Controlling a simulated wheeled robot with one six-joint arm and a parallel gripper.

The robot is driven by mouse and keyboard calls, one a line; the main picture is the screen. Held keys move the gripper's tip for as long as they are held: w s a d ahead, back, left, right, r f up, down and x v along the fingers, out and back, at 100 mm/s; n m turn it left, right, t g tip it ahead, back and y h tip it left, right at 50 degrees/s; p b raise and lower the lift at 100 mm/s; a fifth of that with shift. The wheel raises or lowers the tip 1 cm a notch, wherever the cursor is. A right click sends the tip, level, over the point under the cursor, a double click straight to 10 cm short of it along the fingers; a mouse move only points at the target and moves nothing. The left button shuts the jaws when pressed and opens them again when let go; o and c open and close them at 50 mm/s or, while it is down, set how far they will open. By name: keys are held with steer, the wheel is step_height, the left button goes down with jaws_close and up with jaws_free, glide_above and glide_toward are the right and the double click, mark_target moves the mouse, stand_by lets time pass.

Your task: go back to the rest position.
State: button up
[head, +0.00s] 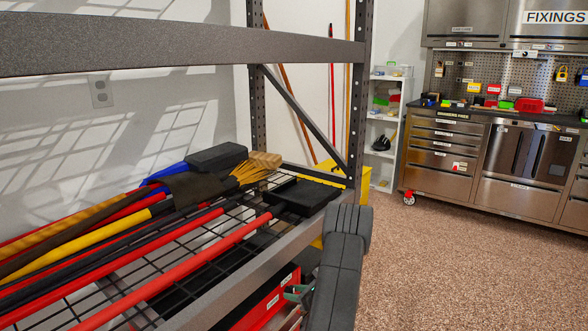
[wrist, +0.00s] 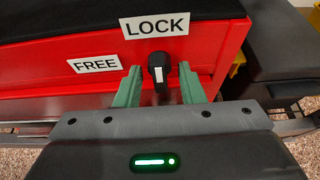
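My gripper (wrist: 160,84) is open, with its two green fingers on either side of a black knob (wrist: 160,68) in the wrist view. A gap shows between the knob and each finger. The knob is upright, with a white mark on it, on the front of a red box (wrist: 40,62). A LOCK label (wrist: 154,25) is above the knob and a FREE label (wrist: 97,64) is to its left. In the head view my gripper (head: 297,293) is small and partly hidden beside my dark arm, close to the red box (head: 272,303) under the shelf.
A steel rack (head: 180,47) with a wire shelf holds several red, yellow and black long-handled tools (head: 130,215). Its front beam passes close to my arm. A steel toolchest (head: 450,165) stands at the back right. The speckled floor (head: 460,260) on the right is clear.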

stand_by(0.4)
steer(key=p+v, duration=0.2)
steer(key=v, duration=1.1)
steer(key=b+x, duration=0.2)
steer(key=x, duration=1.1)
steer(key=shift+a+f, duration=0.15)
steer(key=shift+n+b, duration=0.3)
steer(key=n+t+h+b, duration=0.1)
steer(key=n+t+b, duration=0.1)
steer(key=n, duration=0.1)
steer(key=shift+s, duration=0.1)
steer(key=shift+n+t+h+b, duration=0.4)
steer(key=shift+n+t+b, duration=0.3)
steer(key=shift+n+b, duration=0.15)
